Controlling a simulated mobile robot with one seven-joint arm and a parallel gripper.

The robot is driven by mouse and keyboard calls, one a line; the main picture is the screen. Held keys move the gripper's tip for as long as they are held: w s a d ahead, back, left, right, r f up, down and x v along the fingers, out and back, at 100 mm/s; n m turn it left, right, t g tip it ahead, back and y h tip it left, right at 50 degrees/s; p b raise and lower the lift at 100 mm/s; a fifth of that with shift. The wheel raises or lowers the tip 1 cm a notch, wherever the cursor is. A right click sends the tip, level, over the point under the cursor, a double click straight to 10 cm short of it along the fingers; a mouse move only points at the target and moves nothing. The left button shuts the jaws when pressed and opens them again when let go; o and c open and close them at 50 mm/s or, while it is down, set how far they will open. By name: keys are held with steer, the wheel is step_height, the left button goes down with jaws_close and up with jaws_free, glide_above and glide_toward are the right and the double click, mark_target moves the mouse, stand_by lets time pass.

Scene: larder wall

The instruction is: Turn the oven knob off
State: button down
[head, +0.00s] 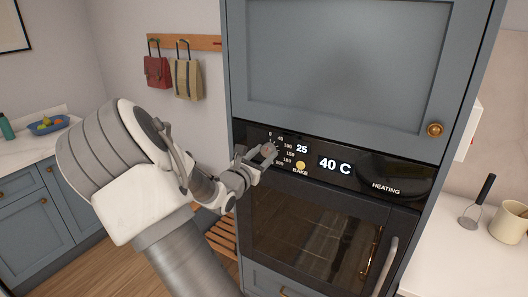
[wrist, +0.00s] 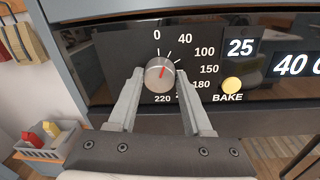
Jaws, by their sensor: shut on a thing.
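The oven knob (wrist: 160,73) is a round silver dial on the black control panel (wrist: 115,60). Its red pointer tilts up and slightly right, toward the 40 mark and away from the 0 at the top. My gripper (head: 264,153) reaches the panel from the left in the head view. In the wrist view its two grey fingers stand on either side of the knob, shut on it. The panel displays read 25 and "40 C" (head: 335,165), with "HEATING" (head: 386,188) at the right. A yellow lamp (wrist: 232,85) is lit above the word BAKE.
The oven door (head: 300,225) is shut below the panel, its handle (head: 385,265) at the right. A blue cupboard door (head: 340,70) is above. Bags (head: 187,80) hang on a rail at the left. A counter at the right holds a cream mug (head: 510,222).

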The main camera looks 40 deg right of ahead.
steer(key=n+p, duration=0.2)
steer(key=shift+r+n, duration=0.15)
steer(key=shift+n, duration=0.15)
steer(key=shift+n+p, duration=0.75)
steer(key=shift+n, duration=0.05)
steer(key=shift+c, duration=1.6)
jaws_free()
steer(key=b+v, duration=0.1)
steer(key=v, duration=1.6)
steer(key=shift+a+b, duration=0.25)
steer(key=shift+b, duration=0.15)
steer(key=shift+r, duration=0.15)
